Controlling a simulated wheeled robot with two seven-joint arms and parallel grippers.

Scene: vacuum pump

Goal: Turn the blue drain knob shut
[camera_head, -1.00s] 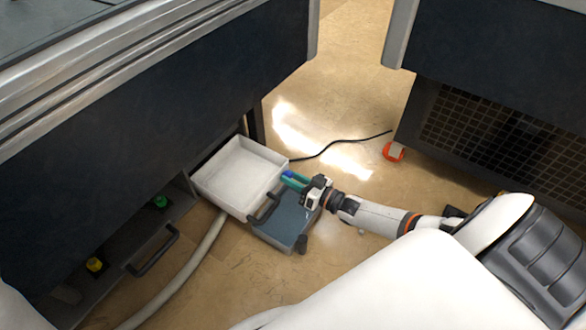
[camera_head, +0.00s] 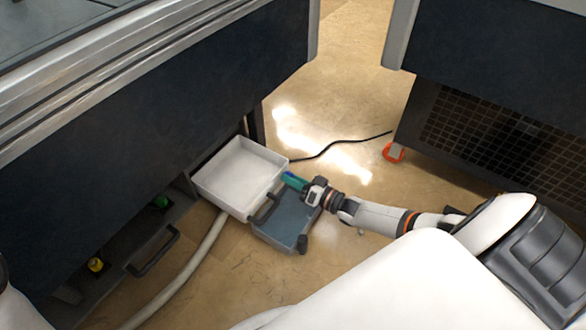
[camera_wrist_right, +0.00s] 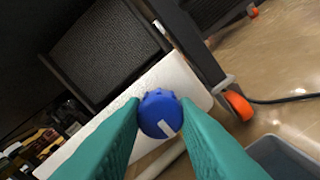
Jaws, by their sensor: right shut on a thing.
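The blue drain knob (camera_wrist_right: 160,112) sits between the two teal fingers of my right gripper (camera_wrist_right: 161,122) in the right wrist view. A white mark on its face points to the lower right. My right gripper (camera_head: 295,181) is shut on the knob; in the head view the fingers reach in from the right, and only a small bit of blue (camera_head: 287,174) shows at their tips. What the knob is mounted on is hidden. My left gripper is not in view.
A white tray (camera_head: 212,181) lies just left of the gripper, beside a blue-grey box (camera_head: 283,222) with a dark handle. A pale hose (camera_head: 196,262) runs along the floor. A black cable (camera_head: 345,143) and an orange caster (camera_head: 393,152) are behind. Dark cabinets stand on both sides.

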